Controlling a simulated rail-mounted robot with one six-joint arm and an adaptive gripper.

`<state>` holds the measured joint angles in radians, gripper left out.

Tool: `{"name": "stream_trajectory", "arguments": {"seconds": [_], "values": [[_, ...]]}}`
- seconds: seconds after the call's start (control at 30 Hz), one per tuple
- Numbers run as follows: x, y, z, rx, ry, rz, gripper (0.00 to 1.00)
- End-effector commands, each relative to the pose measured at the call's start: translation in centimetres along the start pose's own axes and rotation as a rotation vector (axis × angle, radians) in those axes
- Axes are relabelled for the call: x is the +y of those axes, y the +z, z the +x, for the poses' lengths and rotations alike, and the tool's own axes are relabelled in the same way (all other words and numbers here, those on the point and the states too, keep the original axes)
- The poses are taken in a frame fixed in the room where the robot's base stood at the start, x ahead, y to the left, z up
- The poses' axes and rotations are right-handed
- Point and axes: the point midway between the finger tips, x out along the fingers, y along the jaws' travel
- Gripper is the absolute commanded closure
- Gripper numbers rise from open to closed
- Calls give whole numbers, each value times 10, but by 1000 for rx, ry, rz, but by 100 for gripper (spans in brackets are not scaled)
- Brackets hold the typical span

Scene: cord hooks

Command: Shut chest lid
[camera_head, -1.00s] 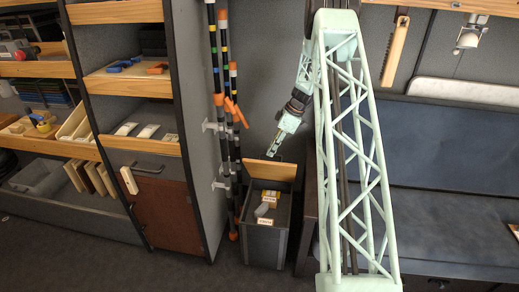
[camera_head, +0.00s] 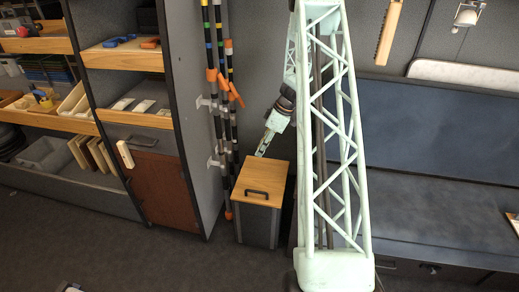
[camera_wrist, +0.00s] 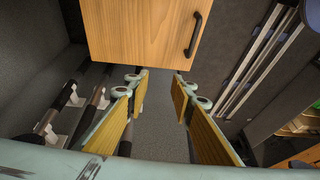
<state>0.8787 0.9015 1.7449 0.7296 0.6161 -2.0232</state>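The chest (camera_head: 255,225) is a dark grey box on the floor beside the shelf unit. Its wooden lid (camera_head: 271,175) lies flat over the top, with a black handle near the front edge; the inside is hidden. In the wrist view the lid (camera_wrist: 135,30) fills the top middle, with its handle (camera_wrist: 194,35) at the right. My gripper (camera_head: 263,148) is just above the back edge of the lid in the head view. In the wrist view my gripper (camera_wrist: 158,80) has its two padded fingers apart with nothing between them, below the lid's edge.
Striped poles (camera_head: 225,110) stand on wall brackets just left of the chest, beside the shelf unit (camera_head: 190,130). A dark blue bench seat (camera_head: 450,200) is on the right. The floor (camera_head: 170,265) in front of the chest is clear.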

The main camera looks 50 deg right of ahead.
Motion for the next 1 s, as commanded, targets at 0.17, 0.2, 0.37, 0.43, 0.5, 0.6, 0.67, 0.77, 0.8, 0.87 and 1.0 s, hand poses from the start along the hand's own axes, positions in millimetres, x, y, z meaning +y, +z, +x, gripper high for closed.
{"name": "stream_trajectory", "arguments": {"seconds": [0.17,0.2,0.37,0.43,0.5,0.6,0.67,0.77,0.8,0.87,1.0], "values": [[0,0,0,0,0,0,77],[0,0,0,0,0,0,77],[0,0,-3,0,1,-1,77],[1,0,-7,0,1,-1,77],[1,0,-11,0,1,0,77],[0,0,-20,1,1,1,77],[0,0,-26,0,1,0,77],[1,0,-39,0,2,-1,77],[1,0,-44,0,2,-1,77],[1,0,-53,0,1,0,77],[1,0,-73,0,2,0,77]]}}
